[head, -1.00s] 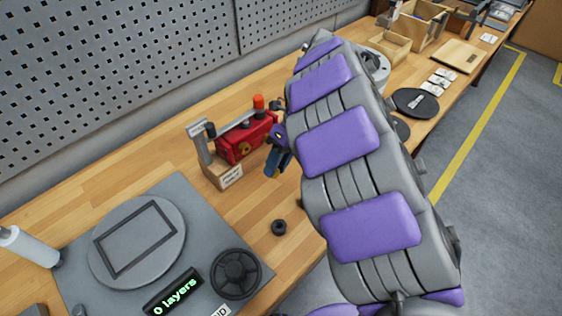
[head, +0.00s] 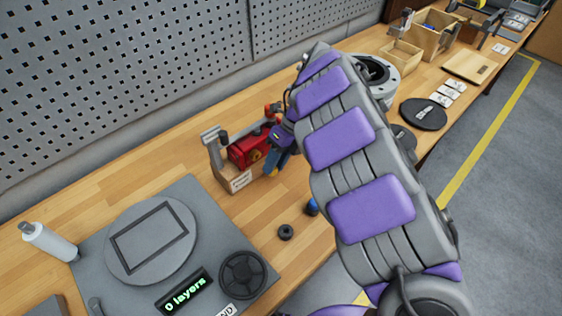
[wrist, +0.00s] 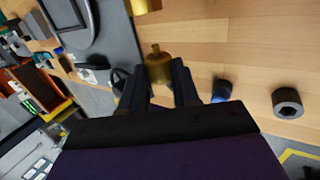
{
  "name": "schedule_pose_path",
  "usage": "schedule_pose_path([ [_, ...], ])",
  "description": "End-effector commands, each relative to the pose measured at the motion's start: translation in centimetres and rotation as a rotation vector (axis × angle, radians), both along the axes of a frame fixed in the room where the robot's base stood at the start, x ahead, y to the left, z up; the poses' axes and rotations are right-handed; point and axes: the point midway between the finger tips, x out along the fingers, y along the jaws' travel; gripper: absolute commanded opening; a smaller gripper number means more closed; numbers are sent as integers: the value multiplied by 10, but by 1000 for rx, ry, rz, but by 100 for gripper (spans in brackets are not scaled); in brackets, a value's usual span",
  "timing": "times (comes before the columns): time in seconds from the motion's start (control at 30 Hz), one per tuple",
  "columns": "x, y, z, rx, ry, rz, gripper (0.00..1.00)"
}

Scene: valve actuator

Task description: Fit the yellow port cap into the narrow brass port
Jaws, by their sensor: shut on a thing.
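My gripper (wrist: 158,87) is shut on a yellow-brass piece (wrist: 158,66), which shows between its fingertips with a narrow stem and appears to be the yellow port cap. In the head view my gripper (head: 272,163) is beside the front right of the red valve actuator (head: 246,151). A small brass port (head: 256,156) shows on the actuator's front face, close to the fingers. Another brass-coloured part (wrist: 146,5) is cut off at the top of the wrist view; I cannot tell which part it is. The held piece is hidden in the head view, and contact with a port cannot be seen.
A black ring-shaped part (head: 285,232) and a blue part (head: 312,207) lie on the bench in front of the actuator. A grey plate (head: 205,200) with a round platform and black handwheel (head: 243,275) is at left. A grey flanged housing (head: 388,75) stands behind my arm.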

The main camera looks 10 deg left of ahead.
Motion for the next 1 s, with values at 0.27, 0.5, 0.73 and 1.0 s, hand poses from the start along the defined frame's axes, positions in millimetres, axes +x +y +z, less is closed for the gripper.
schedule_pose_path([
  [0.27, 10, 13, 1, 1, 3, 3, 2],
  [0.5, 12, 15, 0, 2, 2, 1, 2],
  [0.73, 12, 15, 0, 2, 2, 1, 2],
  [1.0, 12, 15, 0, 2, 2, 1, 2],
])
